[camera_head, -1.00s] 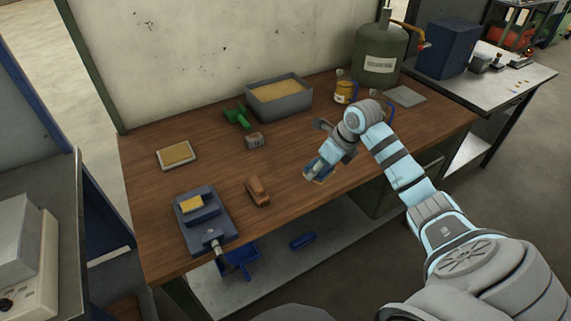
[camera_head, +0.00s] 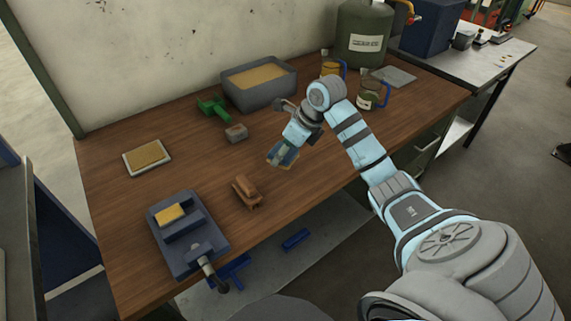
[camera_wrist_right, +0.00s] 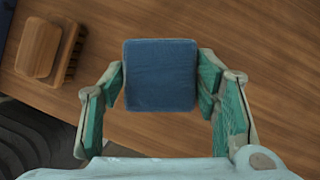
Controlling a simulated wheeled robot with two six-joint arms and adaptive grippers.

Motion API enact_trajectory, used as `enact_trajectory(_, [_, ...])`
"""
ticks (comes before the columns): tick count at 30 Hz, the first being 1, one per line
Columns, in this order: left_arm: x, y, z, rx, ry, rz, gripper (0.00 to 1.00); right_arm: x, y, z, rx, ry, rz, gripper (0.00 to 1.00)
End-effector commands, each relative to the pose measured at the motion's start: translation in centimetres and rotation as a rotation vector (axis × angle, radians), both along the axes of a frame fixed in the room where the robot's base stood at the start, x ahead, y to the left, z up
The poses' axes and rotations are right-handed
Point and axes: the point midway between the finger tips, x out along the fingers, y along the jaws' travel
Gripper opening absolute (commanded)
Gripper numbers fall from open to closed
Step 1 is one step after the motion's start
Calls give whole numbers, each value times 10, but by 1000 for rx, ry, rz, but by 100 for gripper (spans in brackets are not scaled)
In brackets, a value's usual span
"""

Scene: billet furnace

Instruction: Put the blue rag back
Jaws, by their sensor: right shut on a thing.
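The blue rag (camera_wrist_right: 160,75) is a flat square pad between the fingers of my right gripper (camera_wrist_right: 162,85) in the right wrist view. The gripper is shut on it. In the head view my right gripper (camera_head: 283,154) is above the middle of the wooden bench (camera_head: 300,180), fingers pointing down. Only a small blue part of the rag (camera_head: 289,159) shows there. I cannot tell its exact height over the wood. My left gripper is not in view.
Behind are a small grey block (camera_head: 236,133), a green tool (camera_head: 212,107), a grey bin (camera_head: 258,92) and two mugs. A sponge tray (camera_head: 147,157) is at left.

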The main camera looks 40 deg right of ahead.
Motion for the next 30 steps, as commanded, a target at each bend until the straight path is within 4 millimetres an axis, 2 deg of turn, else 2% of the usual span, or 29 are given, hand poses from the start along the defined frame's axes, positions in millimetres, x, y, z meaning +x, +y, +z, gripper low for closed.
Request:
enact_trajectory(4, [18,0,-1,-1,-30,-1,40,-2,-1,-27,0,4,-3,30])
enact_trajectory(7, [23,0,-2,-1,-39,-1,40,-1,-1,-44,0,3,-2,30])
enact_trajectory(18, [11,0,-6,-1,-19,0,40,0,-1,-50,-2,0,-1,30])
enact_trajectory(19, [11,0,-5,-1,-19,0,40,-1,-1,-50,-2,0,-1,59])
enact_trajectory(22, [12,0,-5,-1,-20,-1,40,-1,-1,-49,-2,0,-2,75])
enact_trajectory(30, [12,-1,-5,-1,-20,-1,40,-1,-1,-49,-2,0,-2,76])
